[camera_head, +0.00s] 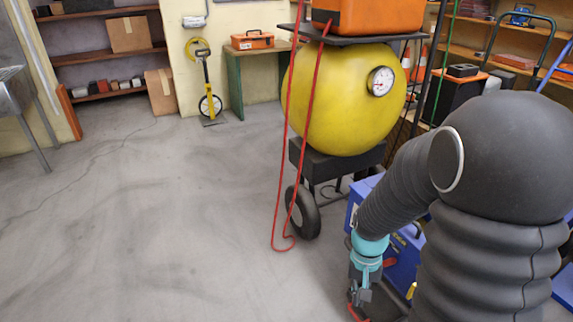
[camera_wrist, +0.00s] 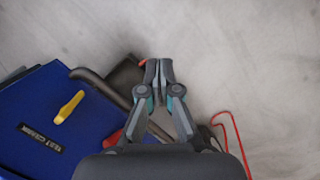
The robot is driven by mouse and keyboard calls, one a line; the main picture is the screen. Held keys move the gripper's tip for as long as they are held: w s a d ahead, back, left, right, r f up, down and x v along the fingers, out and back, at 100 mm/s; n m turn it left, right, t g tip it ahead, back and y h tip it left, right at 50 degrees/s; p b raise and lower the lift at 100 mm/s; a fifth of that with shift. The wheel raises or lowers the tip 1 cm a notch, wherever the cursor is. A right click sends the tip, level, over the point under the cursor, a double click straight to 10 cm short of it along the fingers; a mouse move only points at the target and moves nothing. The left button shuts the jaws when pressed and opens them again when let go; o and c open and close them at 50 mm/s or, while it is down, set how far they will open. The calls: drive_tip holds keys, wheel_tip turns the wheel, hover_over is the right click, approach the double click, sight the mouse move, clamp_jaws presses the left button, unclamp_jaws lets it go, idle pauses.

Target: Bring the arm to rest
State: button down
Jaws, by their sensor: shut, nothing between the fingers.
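My arm bends down at the right of the head view, in front of a blue machine (camera_head: 403,262). My gripper (camera_head: 359,294) hangs low beside that machine, pointing downward, and is partly cut off near the bottom edge. In the wrist view my gripper (camera_wrist: 158,70) shows its two fingertips together with nothing between them.
A yellow tank (camera_head: 335,105) with a gauge and wheels stands behind my gripper, an orange case (camera_head: 370,16) above it. A red hose (camera_head: 277,205) hangs to the floor. Shelves and a measuring wheel (camera_head: 209,100) line the back. The floor at left is clear.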

drive_tip(key=s+r+n+t+p, duration=0.1)
drive_tip(key=s+r, duration=0.4)
drive_tip(key=r, duration=0.9)
drive_tip(key=s+a+r+n+t+p, duration=0.1)
drive_tip(key=s+r+t+p, duration=0.3)
drive_tip(key=r, duration=1.1)
drive_tip(key=s+t, duration=0.1)
drive_tip(key=t, duration=0.1)
drive_tip(key=shift+a+t, duration=0.3)
drive_tip(key=shift+r, duration=0.1)
